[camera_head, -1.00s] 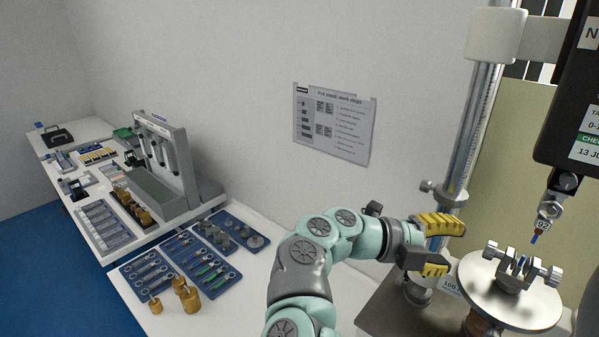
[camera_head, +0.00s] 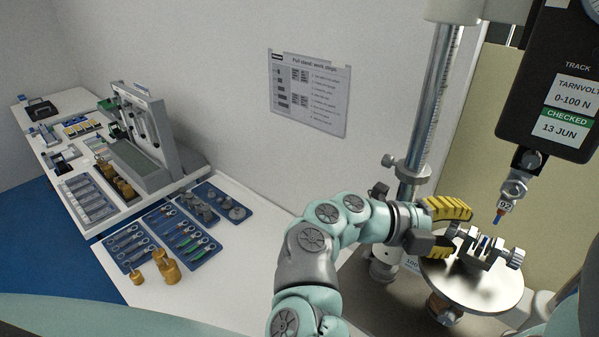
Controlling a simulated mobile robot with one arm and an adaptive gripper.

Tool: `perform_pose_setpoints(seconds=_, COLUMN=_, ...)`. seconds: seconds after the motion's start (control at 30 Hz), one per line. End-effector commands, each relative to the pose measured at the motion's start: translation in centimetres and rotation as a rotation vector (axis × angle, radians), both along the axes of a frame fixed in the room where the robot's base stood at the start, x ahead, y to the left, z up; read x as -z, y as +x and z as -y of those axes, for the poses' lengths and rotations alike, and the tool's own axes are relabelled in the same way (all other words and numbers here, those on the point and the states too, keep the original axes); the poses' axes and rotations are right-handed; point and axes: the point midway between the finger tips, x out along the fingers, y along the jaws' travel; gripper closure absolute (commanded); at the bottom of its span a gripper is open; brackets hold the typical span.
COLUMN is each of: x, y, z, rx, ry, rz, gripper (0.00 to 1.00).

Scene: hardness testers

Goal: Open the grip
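The grip (camera_head: 488,248) is a small metal vise with a screw knob on each side. It stands on a round metal plate (camera_head: 478,287). A small blue piece shows between its jaws. My gripper (camera_head: 461,231) has yellow ribbed fingers, spread apart, at the left side of the grip. The left knob (camera_head: 454,230) shows at the gap between the fingertips; I cannot tell if they touch it. The right knob (camera_head: 515,258) is clear. Above the grip hangs a metal fitting labelled 02 (camera_head: 507,203) with a blue and red tip.
A dark force gauge (camera_head: 550,95) hangs above at the right. A metal column (camera_head: 430,110) rises behind my gripper. Blue trays (camera_head: 190,262) of tools and brass weights (camera_head: 168,271) lie on the bench at the left. A printed sheet (camera_head: 309,92) is on the wall.

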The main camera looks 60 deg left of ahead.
Motion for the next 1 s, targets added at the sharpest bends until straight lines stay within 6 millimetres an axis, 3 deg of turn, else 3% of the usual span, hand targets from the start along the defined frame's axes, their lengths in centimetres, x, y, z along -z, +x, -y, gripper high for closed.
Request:
perform_pose_setpoints(seconds=0.07, x=0.0, y=0.0, z=0.0, rx=0.001, ry=0.0, rz=0.0, gripper=0.65)
perform_pose_setpoints(seconds=0.4, x=0.0, y=0.0, z=0.0, rx=0.002, ry=0.0, rz=-0.001, gripper=1.0)
perform_pose_setpoints(seconds=0.67, x=0.7, y=0.1, z=0.1, rx=0.004, ry=0.015, rz=0.044, gripper=1.0)
perform_pose_setpoints(seconds=1.0, x=0.9, y=0.1, z=0.0, rx=0.001, ry=0.08, rz=0.27, gripper=1.0)
